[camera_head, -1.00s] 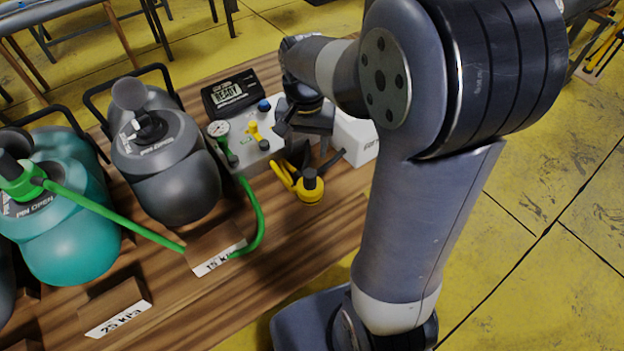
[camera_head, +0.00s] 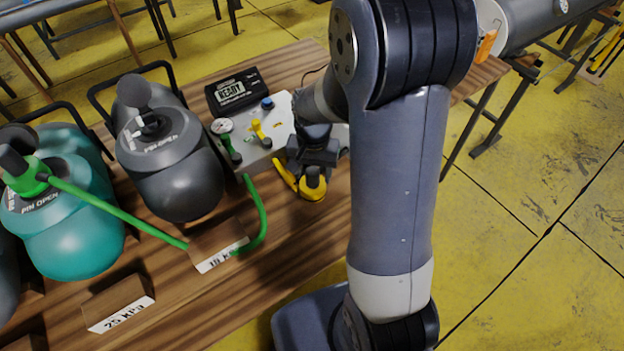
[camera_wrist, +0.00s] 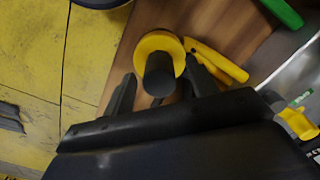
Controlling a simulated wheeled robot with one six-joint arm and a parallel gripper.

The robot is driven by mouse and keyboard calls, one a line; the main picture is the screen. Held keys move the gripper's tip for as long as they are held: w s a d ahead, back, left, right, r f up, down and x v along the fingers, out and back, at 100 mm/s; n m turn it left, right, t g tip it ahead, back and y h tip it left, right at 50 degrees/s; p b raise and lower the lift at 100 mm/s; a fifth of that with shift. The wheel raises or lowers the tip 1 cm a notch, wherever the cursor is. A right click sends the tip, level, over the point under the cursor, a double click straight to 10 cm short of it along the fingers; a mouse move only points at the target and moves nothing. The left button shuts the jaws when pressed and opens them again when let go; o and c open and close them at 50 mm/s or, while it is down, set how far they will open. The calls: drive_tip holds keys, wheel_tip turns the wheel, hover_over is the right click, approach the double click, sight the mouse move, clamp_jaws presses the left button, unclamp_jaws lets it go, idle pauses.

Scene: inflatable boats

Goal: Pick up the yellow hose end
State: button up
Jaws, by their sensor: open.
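The yellow hose end (camera_head: 313,189), a yellow ring with a black round stub, is at the right part of the wooden table, in front of the control box. In the wrist view the hose end (camera_wrist: 147,45) shows its black stub pointing toward the camera. A yellow hose piece (camera_wrist: 219,63) lies beside it. My gripper (camera_head: 313,172) is open above the hose end and partly covers it. In the wrist view the fingers of my gripper (camera_wrist: 160,72) stand apart on either side of the black stub. I cannot tell whether they touch it.
The grey control box (camera_head: 262,156) with a gauge (camera_head: 222,126) and yellow valve stands close behind the gripper. A black READY display (camera_head: 234,91) is behind it. A green hose (camera_head: 258,215), grey tank (camera_head: 170,160) and teal tank (camera_head: 70,230) lie left.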

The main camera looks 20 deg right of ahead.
drive_tip(key=shift+c, duration=0.5)
drive_tip(key=c, duration=1)
